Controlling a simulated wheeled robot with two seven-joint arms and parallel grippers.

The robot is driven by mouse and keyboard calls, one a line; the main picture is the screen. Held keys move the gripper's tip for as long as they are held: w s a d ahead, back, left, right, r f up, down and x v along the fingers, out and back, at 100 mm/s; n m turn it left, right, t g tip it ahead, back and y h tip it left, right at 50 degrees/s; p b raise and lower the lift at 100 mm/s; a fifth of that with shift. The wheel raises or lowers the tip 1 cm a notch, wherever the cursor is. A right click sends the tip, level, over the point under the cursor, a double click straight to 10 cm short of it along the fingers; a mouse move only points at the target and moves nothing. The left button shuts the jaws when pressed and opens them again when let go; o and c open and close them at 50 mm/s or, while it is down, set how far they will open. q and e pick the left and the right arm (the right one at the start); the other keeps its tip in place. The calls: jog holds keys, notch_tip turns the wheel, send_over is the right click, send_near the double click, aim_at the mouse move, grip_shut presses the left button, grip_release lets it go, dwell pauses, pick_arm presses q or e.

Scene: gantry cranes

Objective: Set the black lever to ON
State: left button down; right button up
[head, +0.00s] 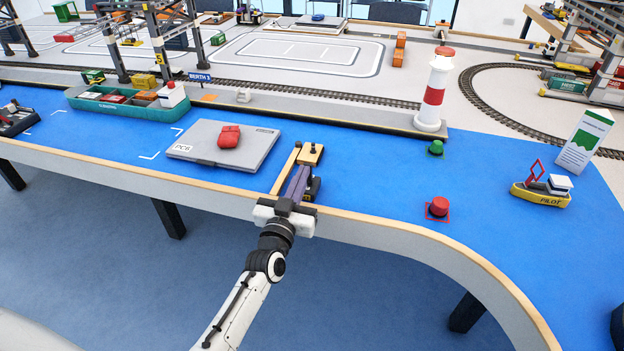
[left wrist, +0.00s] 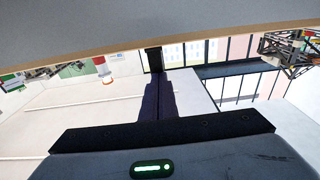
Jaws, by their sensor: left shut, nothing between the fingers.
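My left gripper (head: 300,180) is at the table's front edge in the head view, with its dark purple fingers together and empty. In the left wrist view the fingers (left wrist: 157,95) point away from the camera, closed. A small tan wooden block (head: 310,153) with black knobs stands just beyond the fingers. A dark piece (head: 315,187) shows close by the right side of the fingers; I cannot tell whether it is the black lever or touches them. No ON marking is readable. My right gripper is not in view.
A green buoy (head: 435,149), a red buoy (head: 438,207) and a yellow pilot boat (head: 542,193) are to the right. A lighthouse (head: 434,95) stands behind. The blue surface between is clear.

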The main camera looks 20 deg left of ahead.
pick_arm(q)
jog(key=shift+w+r, duration=0.35)
jog(key=shift+w, duration=0.1)
jog(key=shift+f, duration=0.1)
jog(key=shift+s+d+p, duration=0.1)
jog(key=shift+s+p, duration=0.3)
jog(key=shift+p, duration=0.05)
jog(key=s+d+f+p, duration=0.1)
jog(key=s+p, duration=0.3)
jog(key=s, duration=0.5)
jog(key=shift+s+d, duration=0.2)
jog(key=s+d+f+m+g+h, duration=0.1)
jog(key=s+d+f+g, duration=0.2)
jog(key=s+f, duration=0.2)
jog(key=s+d+f+m+g+h, duration=0.1)
jog(key=s+d+f+g+h, duration=0.1)
jog(key=s, duration=0.9)
jog(key=s+d+f+m+g+h, duration=0.1)
jog(key=s+d+f+g, duration=0.3)
jog(key=s+f, duration=0.4)
jog(key=shift+s+d+f+m+g+h, duration=0.3)
jog(key=shift+s+f+m+g+h, duration=0.1)
jog(key=shift+g+h, duration=0.35)
